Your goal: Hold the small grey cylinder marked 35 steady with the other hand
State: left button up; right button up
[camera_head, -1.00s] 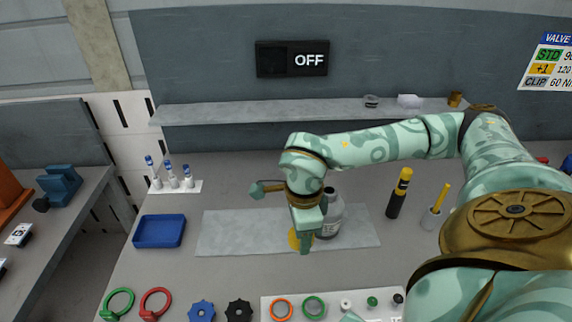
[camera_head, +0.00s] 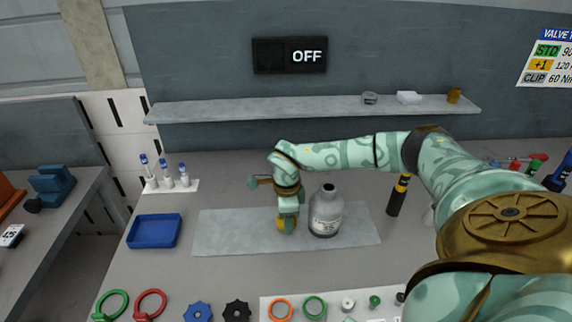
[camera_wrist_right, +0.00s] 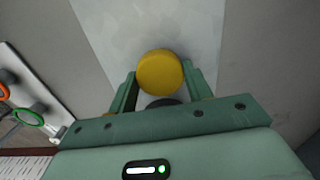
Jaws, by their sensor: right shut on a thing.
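A small grey cylinder (camera_head: 326,214) with a narrow neck and a pale label stands upright on the light grey mat (camera_head: 225,232). A dark round shape lies partly hidden under the yellow piece there. My left gripper is not in view.
A blue tray (camera_head: 154,231) is left of the mat. Capped vials (camera_head: 167,176) stand behind it. A black-and-yellow tool (camera_head: 397,196) stands to the right. Rings, knobs and a white board (camera_head: 335,302) line the front. A shelf (camera_head: 300,108) crosses the back.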

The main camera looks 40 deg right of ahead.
jog(key=shift+f, duration=0.55)
jog(key=shift+r, duration=0.1)
jog(key=o, duration=1.1)
notch_tip(320, 180, up, 12)
jog(key=shift+r+p, duration=0.1)
jog(key=shift+p, duration=0.95)
